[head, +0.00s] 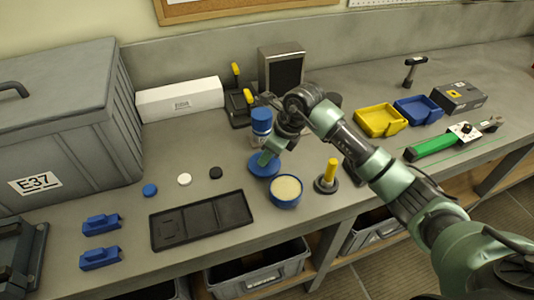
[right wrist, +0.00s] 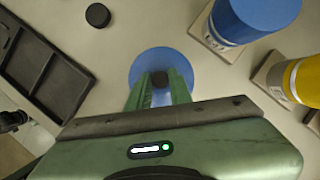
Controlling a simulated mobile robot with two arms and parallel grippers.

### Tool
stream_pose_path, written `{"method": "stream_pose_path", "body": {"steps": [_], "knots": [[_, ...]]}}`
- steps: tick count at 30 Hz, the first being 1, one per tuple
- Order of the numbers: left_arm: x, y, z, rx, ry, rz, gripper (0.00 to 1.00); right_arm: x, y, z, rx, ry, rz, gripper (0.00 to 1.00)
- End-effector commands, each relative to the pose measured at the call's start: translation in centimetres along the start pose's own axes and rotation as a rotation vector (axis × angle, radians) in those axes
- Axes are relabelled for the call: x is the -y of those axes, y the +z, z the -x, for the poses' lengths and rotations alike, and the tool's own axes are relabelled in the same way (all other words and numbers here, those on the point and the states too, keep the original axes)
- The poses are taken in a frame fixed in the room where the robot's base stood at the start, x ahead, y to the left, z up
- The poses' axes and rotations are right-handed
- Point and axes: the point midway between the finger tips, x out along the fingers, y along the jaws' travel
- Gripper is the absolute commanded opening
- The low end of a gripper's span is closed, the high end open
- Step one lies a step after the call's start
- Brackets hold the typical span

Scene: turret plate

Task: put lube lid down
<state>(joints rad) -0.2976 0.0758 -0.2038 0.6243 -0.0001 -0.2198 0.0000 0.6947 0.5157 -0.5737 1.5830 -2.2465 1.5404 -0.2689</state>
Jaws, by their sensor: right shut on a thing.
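The lube lid is a round blue disc (head: 259,169) with a dark knob, just behind and left of the open blue lube tub (head: 286,199), which holds a pale cream filling. My right gripper (head: 267,157) is shut on the lid's knob from above. In the right wrist view the lid (right wrist: 142,66) lies flat beyond the fingertips (right wrist: 160,82), with the knob between them. The lid is at or very close to the bench top; I cannot tell whether it touches. My left gripper is not in view.
A blue-capped bottle (head: 261,121) stands close behind the lid. A black tray (head: 201,219) lies to the front left, with small blue, white and black caps behind it. A yellow-handled tool (head: 331,172) stands right of the tub. Bare bench lies left of the lid.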

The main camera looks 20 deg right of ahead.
Motion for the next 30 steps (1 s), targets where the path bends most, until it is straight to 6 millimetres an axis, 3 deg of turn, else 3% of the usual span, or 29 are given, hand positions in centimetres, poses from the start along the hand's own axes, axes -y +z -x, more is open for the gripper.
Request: {"method": "stream_pose_path", "body": {"steps": [13,14,16,25,30], "knots": [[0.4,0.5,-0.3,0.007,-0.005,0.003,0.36,0.0,-0.5,-1.2,0.0,-0.002,0.0,0.0],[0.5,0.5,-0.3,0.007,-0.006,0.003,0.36,0.0,-0.5,-1.2,0.0,-0.001,0.0,0.23],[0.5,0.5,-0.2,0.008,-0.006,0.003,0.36,0.0,-0.5,-1.1,0.0,-0.001,0.0,0.42],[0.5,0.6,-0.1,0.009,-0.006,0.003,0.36,0.0,-0.4,-1.0,0.0,-0.001,0.0,0.42],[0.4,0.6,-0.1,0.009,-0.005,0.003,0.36,0.1,-0.2,0.0,0.003,-0.004,0.001,0.42]]}}
